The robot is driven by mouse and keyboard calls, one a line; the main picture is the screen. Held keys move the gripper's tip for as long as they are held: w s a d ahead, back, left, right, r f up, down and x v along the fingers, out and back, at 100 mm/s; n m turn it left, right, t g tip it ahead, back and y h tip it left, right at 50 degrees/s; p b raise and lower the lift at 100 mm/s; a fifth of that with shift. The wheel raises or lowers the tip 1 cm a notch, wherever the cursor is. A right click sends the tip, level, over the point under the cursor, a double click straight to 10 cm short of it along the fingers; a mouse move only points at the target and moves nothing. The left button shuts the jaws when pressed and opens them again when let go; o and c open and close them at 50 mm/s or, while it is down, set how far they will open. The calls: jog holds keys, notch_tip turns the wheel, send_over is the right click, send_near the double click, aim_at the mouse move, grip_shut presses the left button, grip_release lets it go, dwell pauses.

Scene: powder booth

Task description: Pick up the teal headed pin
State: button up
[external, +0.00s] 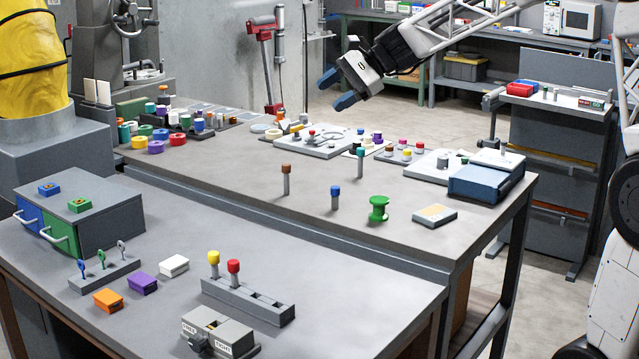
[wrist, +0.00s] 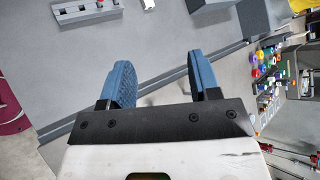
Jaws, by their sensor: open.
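The teal headed pin (external: 361,164) stands upright on the grey table, with a teal head on a grey shaft. A brown headed pin (external: 286,180) stands to its left, and a blue headed pin (external: 335,198) stands nearer the camera. My gripper (external: 337,90) is open and empty, high above the table and apart from the teal pin. Its two blue fingers are spread in the wrist view (wrist: 160,66). I cannot make out the teal pin in the wrist view.
A green spool (external: 378,209) and a small tan-topped block (external: 435,215) are near the pins. A blue box (external: 486,184) sits at the right edge. A slotted rack (external: 248,300) holds red and yellow headed pins.

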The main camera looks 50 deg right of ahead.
jog(key=w+d+f+m+t, duration=0.15)
jog(key=w+d+m, duration=0.3)
jog(key=d, duration=0.45)
jog(key=w+d+f+m+t, duration=0.1)
jog(key=w+d+m+t, duration=0.2)
jog(key=w+d, duration=0.45)
jog(key=m+t+h, duration=0.3)
jog(key=m+t, duration=0.2)
jog(key=m, duration=0.3)
send_over(360, 163)
jog(key=v, duration=0.3)
notch_tip(360, 163, down, 4)
jog(key=shift+h, duration=0.3)
jog(key=f, duration=2.2)
jog(key=shift+d+f, duration=0.1)
jog(key=shift+d, duration=0.2)
jog(key=shift+w, duration=0.2)
jog(key=shift+x, duration=2.3)
jog(key=shift+c, duration=0.5)
grip_shut()
